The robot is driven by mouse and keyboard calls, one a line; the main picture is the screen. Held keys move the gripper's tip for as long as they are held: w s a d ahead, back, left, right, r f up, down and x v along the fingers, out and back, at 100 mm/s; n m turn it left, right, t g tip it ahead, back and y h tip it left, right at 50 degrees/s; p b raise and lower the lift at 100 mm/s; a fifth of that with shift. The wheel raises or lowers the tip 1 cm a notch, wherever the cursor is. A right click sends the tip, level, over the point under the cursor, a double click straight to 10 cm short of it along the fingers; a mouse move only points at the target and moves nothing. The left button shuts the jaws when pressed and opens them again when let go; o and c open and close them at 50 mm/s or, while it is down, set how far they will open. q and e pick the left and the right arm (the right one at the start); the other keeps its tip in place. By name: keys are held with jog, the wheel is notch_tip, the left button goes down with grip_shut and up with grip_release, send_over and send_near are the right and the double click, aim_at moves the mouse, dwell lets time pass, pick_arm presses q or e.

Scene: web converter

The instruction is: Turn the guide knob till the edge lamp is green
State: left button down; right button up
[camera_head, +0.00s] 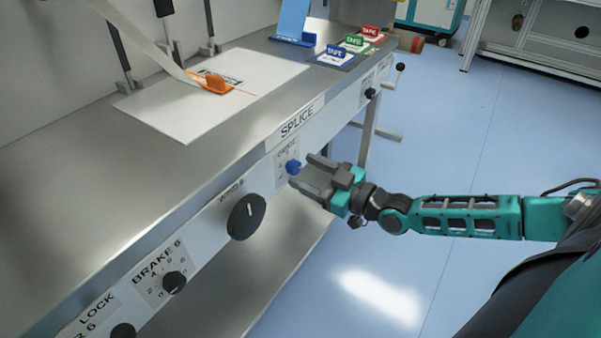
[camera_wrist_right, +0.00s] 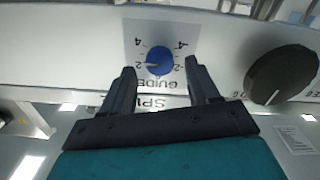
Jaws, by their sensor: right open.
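The blue guide knob (camera_head: 293,167) sits on the front panel of the bench, under the SPLICE label. In the right wrist view the knob (camera_wrist_right: 159,59) shows on its scale plate with the word GUIDE upside down. A pale mark on it points left, toward a 2. My right gripper (camera_head: 301,170) is open in front of the knob. In the right wrist view its two fingers (camera_wrist_right: 160,75) stand apart, toward either side of the knob; contact cannot be told. I cannot make out an edge lamp in either view. My left gripper is not in view.
A large black knob (camera_head: 246,217) and the brake knob (camera_head: 174,282) are on the same panel. An orange piece (camera_head: 214,84) lies on a white plate (camera_head: 185,112) on the bench top. Coloured tape holders (camera_head: 354,43) stand at the far end.

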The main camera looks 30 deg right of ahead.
jog(key=shift+x, duration=1.2)
jog(key=c, duration=1)
